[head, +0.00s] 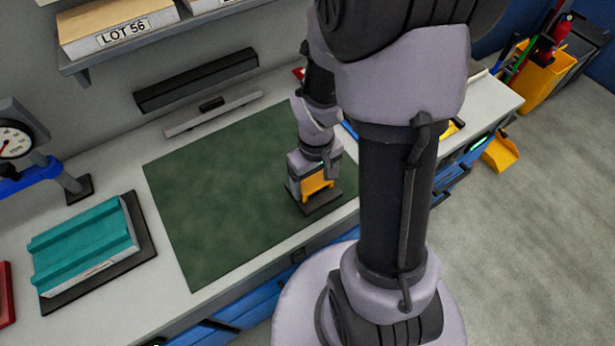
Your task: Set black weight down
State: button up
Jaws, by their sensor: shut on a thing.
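My gripper (317,182) points down over the front right part of the dark green mat (215,200) on the bench. It is shut on the black weight (323,204), a dark flat-bottomed block showing just below the fingers. The weight's upper part is hidden by the gripper. It is at or very close to the mat surface; I cannot tell whether it touches. An orange part shows between the fingers.
A teal ribbed panel (80,240) lies on a black tray (140,240) at left. A dial gauge (15,140) stands behind it. A grey bar (213,113) lies behind the mat. A shelf (75,66) hangs above. The mat's left and middle are clear. My arm hides the bench's right part.

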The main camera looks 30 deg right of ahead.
jog(key=w+a, duration=0.3)
jog(key=w+a+f+b, duration=0.1)
jog(key=w+a, duration=0.2)
jog(key=w+a+b, duration=0.1)
jog(key=w+a, duration=0.2)
jog(key=w, duration=0.1)
jog(key=shift+a+f, duration=0.15)
jog(key=shift+a, duration=0.05)
jog(key=shift+w+a+f+b, duration=0.15)
jog(key=shift+f+b, duration=0.65)
jog(key=shift+f, duration=0.95)
jog(key=shift+f, duration=0.15)
jog(key=o, duration=2.1)
